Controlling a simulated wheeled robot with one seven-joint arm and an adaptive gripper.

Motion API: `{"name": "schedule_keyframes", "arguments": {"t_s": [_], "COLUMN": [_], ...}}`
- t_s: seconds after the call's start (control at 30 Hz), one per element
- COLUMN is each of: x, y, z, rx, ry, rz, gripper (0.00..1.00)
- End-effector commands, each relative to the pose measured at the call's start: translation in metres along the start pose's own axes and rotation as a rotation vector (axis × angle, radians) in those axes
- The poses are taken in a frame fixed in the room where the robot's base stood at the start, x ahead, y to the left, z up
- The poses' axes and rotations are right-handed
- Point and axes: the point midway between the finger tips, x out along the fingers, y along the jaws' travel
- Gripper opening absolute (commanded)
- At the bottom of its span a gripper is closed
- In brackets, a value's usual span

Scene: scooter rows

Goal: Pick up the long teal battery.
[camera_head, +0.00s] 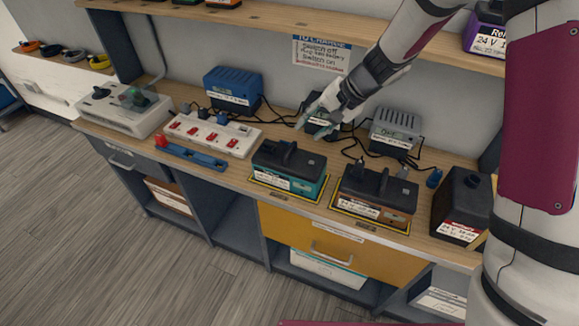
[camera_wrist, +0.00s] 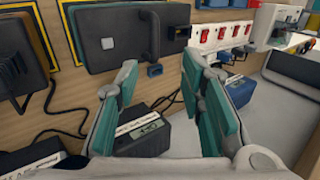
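The teal battery (camera_head: 288,170) has a black top with a raised handle and a white label on its front. It stands in a yellow-outlined spot on the wooden bench, left of an orange-brown battery (camera_head: 376,197). In the wrist view the teal battery (camera_wrist: 125,38) is at the upper left, its black top and handle facing me. My gripper (camera_head: 316,124) is behind and above the battery, near the chargers by the wall. In the wrist view my gripper (camera_wrist: 160,92) has its teal-padded fingers apart, with nothing between them.
A dark charger (camera_head: 322,109) is partly hidden by my gripper. A blue charger (camera_head: 233,88) and a grey charger (camera_head: 396,131) stand along the wall with cables. A red-switched power strip (camera_head: 212,133) is left of the battery. A shelf (camera_head: 290,22) overhangs the bench.

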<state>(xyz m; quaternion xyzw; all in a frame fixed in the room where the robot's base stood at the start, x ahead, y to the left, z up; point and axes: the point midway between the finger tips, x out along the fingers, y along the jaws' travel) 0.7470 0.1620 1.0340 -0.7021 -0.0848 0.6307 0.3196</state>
Motion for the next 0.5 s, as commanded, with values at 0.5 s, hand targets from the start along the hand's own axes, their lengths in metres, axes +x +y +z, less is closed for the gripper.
{"name": "schedule_keyframes", "arguments": {"t_s": [0.5], "x": [0.060], "y": [0.002], "z": [0.002], "rx": [0.000], "ry": [-0.002], "rz": [0.001], "gripper": [0.36]}}
